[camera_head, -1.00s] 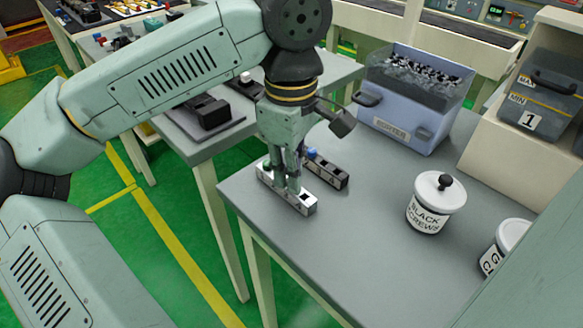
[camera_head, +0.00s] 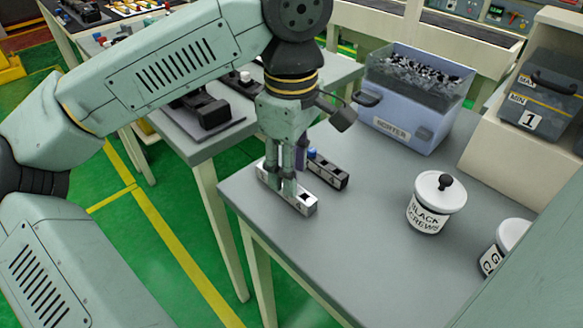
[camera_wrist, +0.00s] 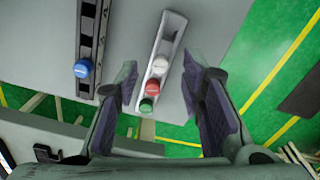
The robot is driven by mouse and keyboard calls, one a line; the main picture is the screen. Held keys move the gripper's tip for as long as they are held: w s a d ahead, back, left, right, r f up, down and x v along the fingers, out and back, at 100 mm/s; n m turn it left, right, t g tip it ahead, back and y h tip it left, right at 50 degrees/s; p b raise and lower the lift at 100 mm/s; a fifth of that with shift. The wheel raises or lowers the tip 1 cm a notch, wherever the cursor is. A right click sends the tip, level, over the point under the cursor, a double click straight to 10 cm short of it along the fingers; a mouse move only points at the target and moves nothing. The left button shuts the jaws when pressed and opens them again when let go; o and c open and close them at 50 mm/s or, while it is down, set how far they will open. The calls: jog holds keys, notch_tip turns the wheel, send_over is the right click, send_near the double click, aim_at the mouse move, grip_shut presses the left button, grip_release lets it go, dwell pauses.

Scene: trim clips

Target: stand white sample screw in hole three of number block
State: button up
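The silver number block (camera_head: 300,203) lies near the table's left corner; it also shows in the wrist view (camera_wrist: 172,28). In the wrist view, a green screw (camera_wrist: 146,104), a red screw (camera_wrist: 152,86) and the white sample screw (camera_wrist: 161,63) stand in it in a row. The white screw is upright, third from the green end, with an empty hole beyond it. The hole numbers are too small to read surely. My gripper (camera_head: 284,180) is over the block. In the wrist view my gripper (camera_wrist: 158,70) is open, its fingers apart on both sides of the white screw.
A dark block (camera_head: 330,172) with a blue screw (camera_wrist: 83,68) lies beside the number block. A blue sorter bin (camera_head: 405,125) stands behind, and a black-screws jar (camera_head: 434,205) to the right. The grey table between is clear.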

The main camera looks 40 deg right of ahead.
notch_tip(320, 180, up, 11)
dwell(0.3)
jog(key=shift+r, duration=0.1)
dwell(0.4)
